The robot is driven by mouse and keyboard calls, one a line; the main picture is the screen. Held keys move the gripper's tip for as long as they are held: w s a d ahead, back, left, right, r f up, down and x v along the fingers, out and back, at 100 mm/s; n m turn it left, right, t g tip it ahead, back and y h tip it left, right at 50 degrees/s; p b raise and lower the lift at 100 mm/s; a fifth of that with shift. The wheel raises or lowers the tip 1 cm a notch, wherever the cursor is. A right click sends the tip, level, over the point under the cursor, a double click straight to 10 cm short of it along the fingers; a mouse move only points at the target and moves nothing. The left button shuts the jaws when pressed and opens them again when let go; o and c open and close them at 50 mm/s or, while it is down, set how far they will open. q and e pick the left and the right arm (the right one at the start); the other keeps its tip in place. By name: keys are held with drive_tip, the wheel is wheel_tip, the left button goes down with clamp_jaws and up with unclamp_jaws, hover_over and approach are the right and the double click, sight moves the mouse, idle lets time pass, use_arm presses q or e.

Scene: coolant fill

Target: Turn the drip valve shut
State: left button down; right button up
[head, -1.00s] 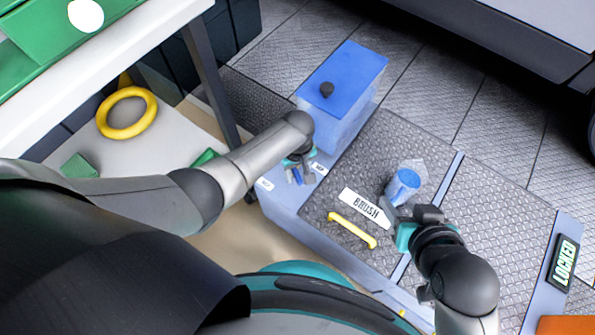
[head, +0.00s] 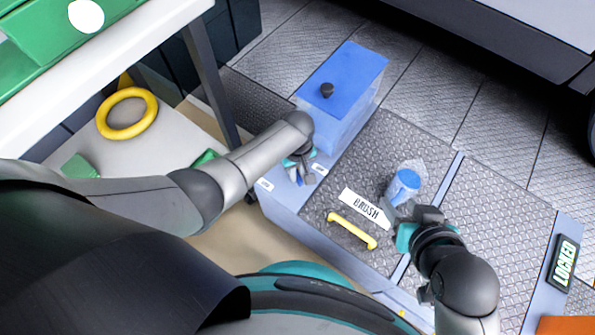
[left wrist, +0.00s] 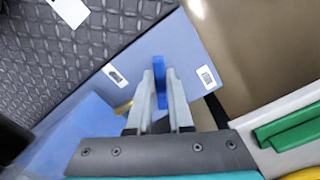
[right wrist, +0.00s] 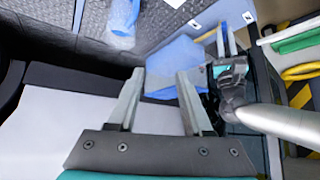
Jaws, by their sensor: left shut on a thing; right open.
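The drip valve shows as a blue handle (left wrist: 160,80) in the left wrist view, in front of the blue-grey bench edge, between two small white tags. A small brass-coloured part (left wrist: 124,107) shows beside it. My left gripper (head: 300,176) is shut on the blue handle, one finger on each side; in the head view the gripper mostly hides the handle. The right wrist view also shows the handle (right wrist: 222,38) and left gripper. My right gripper (head: 392,210) is open and empty, beside a blue-topped clear container (head: 405,182).
A blue-lidded translucent tank (head: 345,85) with a black knob stands behind the valve. A BRUSH label (head: 365,208) and yellow handle (head: 352,230) lie on the textured top. A yellow ring (head: 127,113) lies at left.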

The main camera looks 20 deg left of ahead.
use_arm(q)
drive_tip(key=m+p, duration=0.2)
drive_tip(key=shift+s+a+r+m, duration=0.1)
drive_tip(key=shift+s+a+m, duration=0.2)
drive_tip(key=shift+a+m, duration=0.2)
drive_tip(key=shift+m, duration=0.3)
drive_tip(key=shift+s+a+m+p, duration=0.15)
drive_tip(key=shift+a+m+p, duration=0.15)
drive_tip(key=shift+m+p, duration=0.45)
drive_tip(key=shift+a+m, duration=0.3)
drive_tip(key=shift+m, duration=0.75)
drive_tip(key=shift+a+m, duration=0.4)
drive_tip(key=shift+m, duration=0.8)
drive_tip(key=shift+a+m, duration=0.4)
drive_tip(key=shift+m, duration=0.7)
use_arm(e)
drive_tip(key=s+d+f+g+h, duration=0.1)
drive_tip(key=s+d+f+g, duration=0.2)
drive_tip(key=d+g, duration=0.1)
drive_tip(key=shift+s+f+m+h, duration=0.2)
drive_tip(key=shift+s+m+h, duration=0.1)
drive_tip(key=shift+s+h, duration=0.1)
